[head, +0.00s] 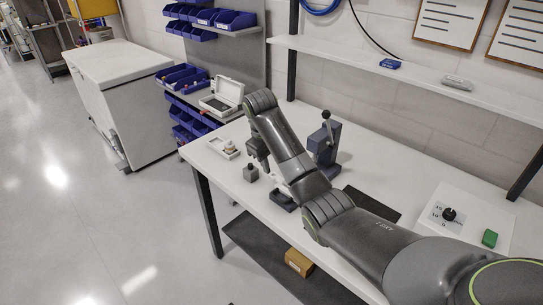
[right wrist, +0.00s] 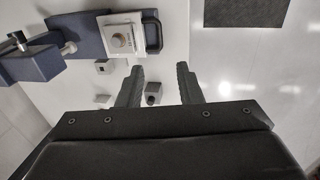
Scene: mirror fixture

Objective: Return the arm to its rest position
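My right arm reaches in from the lower right in the head view and bends down over the workbench (head: 390,165). My right gripper (head: 262,158) hangs above the bench near its left end. In the right wrist view its two fingers (right wrist: 158,86) stand apart with a clear gap. A small dark block (right wrist: 153,93) shows between them, apparently below on the bench. I see no object held. My left gripper is not in view.
A blue-grey lever fixture (head: 325,145) stands behind my right arm. Floor (head: 60,210) at left is clear.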

